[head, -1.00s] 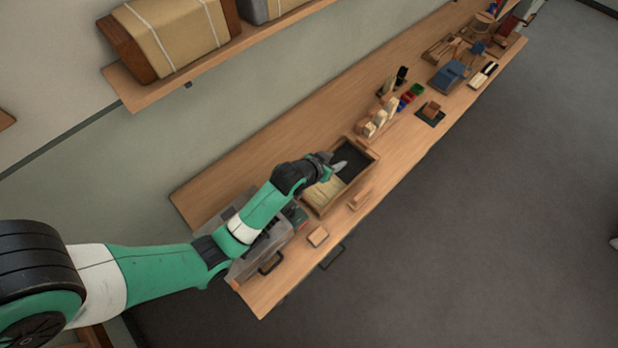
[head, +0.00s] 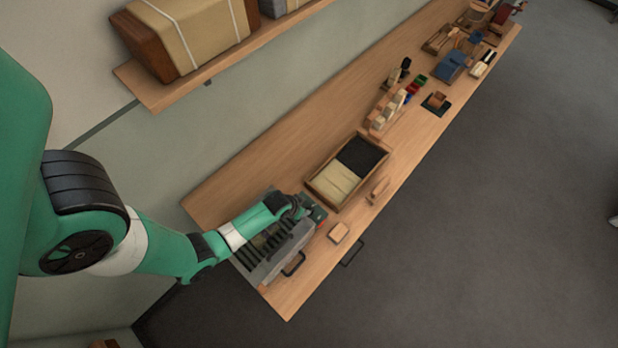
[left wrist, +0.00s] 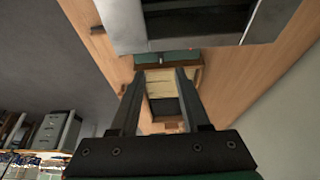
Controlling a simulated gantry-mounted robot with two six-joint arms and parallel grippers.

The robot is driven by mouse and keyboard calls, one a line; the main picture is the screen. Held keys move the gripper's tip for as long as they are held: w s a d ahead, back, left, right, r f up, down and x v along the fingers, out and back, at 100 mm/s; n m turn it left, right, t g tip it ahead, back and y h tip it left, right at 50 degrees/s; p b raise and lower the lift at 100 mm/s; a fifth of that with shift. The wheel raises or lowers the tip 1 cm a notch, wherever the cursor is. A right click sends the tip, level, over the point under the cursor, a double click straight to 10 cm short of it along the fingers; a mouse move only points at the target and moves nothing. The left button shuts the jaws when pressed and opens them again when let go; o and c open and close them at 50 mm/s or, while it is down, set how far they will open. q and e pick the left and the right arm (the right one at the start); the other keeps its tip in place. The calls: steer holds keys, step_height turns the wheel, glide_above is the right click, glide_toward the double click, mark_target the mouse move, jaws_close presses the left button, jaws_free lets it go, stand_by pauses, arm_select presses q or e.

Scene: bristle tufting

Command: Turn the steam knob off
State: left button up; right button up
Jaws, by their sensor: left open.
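I cannot make out a steam knob in either view. A grey metal machine (head: 262,272) with a slotted top and a dark front handle stands at the near end of the bench. A small dark green and red part (head: 318,214) sits at its right end. My left gripper (head: 300,208) is over that end, beside this part, and its arm covers some of the machine. In the left wrist view my left gripper (left wrist: 158,75) has its two fingers spread, with nothing seen between them; the grey machine (left wrist: 125,28) fills the top. My right gripper is not in view.
A wooden box (head: 316,189) with pale and black bristle compartments lies just past the machine. Small wooden blocks (head: 339,232) lie along the front edge. Several brushes and tools stand farther along the bench (head: 250,165). A shelf (head: 160,96) with a wrapped bundle overhangs.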

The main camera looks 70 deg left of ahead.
mark_target(310, 209)
arm_select(q)
steer(key=b+x, duration=0.7)
steer(key=x, duration=0.2)
steer(key=shift+w+a+f+b, duration=0.15)
steer(key=shift+f+b, duration=0.2)
steer(key=shift+f, duration=0.1)
jaws_close()
